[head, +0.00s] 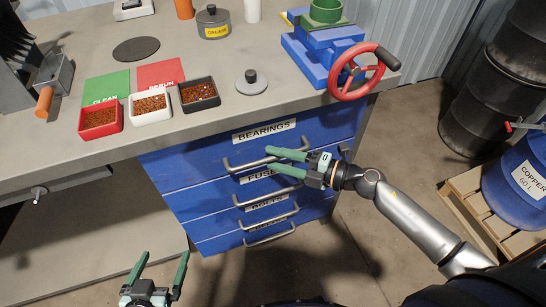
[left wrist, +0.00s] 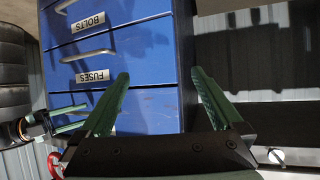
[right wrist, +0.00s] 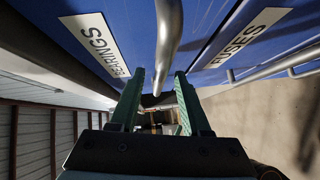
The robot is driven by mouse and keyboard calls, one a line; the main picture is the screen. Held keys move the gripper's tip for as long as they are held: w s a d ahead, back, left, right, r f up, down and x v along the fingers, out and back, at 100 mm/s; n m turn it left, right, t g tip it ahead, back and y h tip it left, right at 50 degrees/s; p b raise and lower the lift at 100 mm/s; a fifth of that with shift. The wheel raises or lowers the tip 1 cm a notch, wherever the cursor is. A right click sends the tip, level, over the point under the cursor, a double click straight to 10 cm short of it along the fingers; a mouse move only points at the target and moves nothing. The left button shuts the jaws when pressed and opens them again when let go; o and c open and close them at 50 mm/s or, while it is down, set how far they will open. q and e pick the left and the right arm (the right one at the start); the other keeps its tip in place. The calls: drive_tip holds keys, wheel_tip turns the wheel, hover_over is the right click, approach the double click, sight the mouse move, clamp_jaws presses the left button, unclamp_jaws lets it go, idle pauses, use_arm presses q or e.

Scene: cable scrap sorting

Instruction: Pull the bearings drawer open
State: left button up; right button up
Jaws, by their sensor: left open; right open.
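The bearings drawer (head: 215,150) is the top drawer of the blue cabinet, labelled BEARINGS, and looks shut. Its grey bar handle (head: 243,166) runs across the front below the label. My right gripper (head: 275,160) is open at this handle, its green fingers pointing left. In the right wrist view the handle (right wrist: 166,35) reaches down between the open fingers (right wrist: 160,75); contact cannot be told. My left gripper (head: 163,260) is open and empty, low in front of the cabinet. The left wrist view shows its open fingers (left wrist: 160,76) facing the drawers.
The fuses drawer (head: 195,200) and lower drawers have similar handles close below. The grey workbench top (head: 95,60) carries small red, white and black bins, a grease pot and a blue vise with a red wheel (head: 338,88). A copper drum (head: 520,180) stands on a pallet at right.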

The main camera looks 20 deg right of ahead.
drive_tip(key=shift+w+a+f, duration=0.1)
drive_tip(key=shift+w+a, duration=0.35)
drive_tip(key=shift+a, duration=0.05)
clamp_jaws()
idle(1.2)
